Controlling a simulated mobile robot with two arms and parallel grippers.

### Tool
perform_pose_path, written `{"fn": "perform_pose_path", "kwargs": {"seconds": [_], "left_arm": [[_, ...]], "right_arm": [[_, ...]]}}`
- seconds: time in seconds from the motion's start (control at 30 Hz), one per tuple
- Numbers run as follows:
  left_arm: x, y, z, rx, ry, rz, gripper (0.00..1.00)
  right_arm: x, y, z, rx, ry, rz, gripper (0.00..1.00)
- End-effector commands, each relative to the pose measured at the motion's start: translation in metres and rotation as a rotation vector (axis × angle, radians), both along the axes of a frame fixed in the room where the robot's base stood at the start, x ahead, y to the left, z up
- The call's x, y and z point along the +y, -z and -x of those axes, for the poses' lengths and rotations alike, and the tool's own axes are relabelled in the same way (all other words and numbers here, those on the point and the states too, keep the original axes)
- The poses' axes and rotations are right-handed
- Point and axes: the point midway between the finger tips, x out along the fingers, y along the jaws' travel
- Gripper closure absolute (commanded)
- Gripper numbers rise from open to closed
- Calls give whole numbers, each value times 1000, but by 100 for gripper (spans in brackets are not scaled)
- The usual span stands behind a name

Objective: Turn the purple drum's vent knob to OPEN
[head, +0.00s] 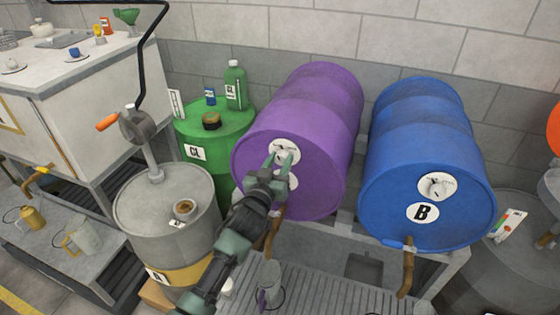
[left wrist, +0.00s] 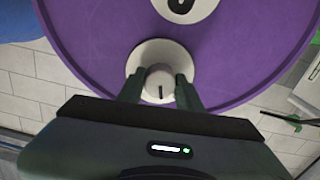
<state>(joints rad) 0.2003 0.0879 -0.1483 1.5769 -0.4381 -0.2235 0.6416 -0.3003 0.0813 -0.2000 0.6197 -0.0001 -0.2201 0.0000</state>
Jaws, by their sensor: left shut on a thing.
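The purple drum (head: 310,100) lies on its side on a stand, its round end facing me. On that end is a white vent dial plate (head: 285,146), which also shows in the left wrist view (left wrist: 138,60). The vent knob (left wrist: 160,82) is a pale round cap with a short dark mark, seen near upright in the left wrist view. My left gripper (head: 281,160) is at the dial, its two green fingers on either side of the knob, shut on it. The fingers hide the knob's sides, and I cannot read the dial's words. My right gripper is not in view.
The blue drum (head: 420,130) marked B lies to the right, with its own white dial (head: 437,186). A grey drum (head: 160,215) with a crank pump stands at the left, near a green drum (head: 215,135) bearing bottles. A glass jug (head: 269,280) stands on the grating below.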

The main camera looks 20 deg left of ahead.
Motion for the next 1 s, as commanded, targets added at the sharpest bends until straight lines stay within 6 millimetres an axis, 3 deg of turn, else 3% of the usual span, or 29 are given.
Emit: {"fn": "perform_pose_path", "kwargs": {"seconds": [1.0], "left_arm": [[0, 1, 0, -30, 1, -937, 100]], "right_arm": [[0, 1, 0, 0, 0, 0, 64]]}}
